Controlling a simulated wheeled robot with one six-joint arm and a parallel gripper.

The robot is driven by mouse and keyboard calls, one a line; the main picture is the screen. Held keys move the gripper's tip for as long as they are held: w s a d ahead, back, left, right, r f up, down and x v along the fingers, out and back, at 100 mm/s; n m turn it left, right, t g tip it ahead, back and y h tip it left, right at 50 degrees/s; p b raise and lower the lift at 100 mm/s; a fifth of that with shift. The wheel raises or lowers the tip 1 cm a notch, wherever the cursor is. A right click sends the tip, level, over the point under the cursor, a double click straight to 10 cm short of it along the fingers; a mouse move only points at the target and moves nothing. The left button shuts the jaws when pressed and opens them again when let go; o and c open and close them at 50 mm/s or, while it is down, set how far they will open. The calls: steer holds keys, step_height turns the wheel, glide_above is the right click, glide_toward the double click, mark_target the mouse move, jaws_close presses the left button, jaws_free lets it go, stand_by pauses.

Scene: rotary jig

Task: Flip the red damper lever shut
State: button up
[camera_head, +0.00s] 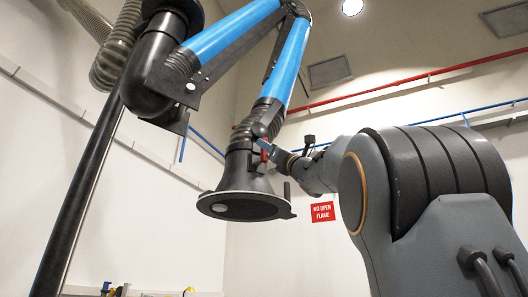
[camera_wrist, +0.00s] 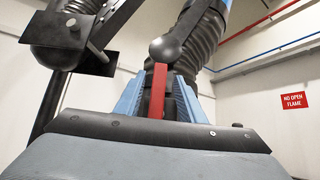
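The red damper lever (camera_wrist: 158,92) stands upright in the wrist view, in front of the black neck of the extraction hood. In the head view a little of the red lever (camera_head: 264,156) shows at the hood's neck, partly hidden by my gripper. The black hood (camera_head: 242,190) hangs from the blue jointed extraction arm (camera_head: 287,62). My gripper (camera_wrist: 160,88) has its blue fingers on either side of the lever, with narrow dark gaps showing between lever and fingers. It looks open. In the head view my gripper (camera_head: 268,150) reaches the neck from the right.
A small dark handle (camera_head: 287,192) stands at the hood's right rim. The black post (camera_head: 92,180) and grey hose (camera_head: 113,60) are at left. A red "NO OPEN FLAME" sign (camera_head: 323,212) is on the back wall. The space below the hood looks clear.

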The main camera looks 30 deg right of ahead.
steer(key=shift+p+x, duration=1)
steer(key=shift+x, duration=0.7)
jaws_close()
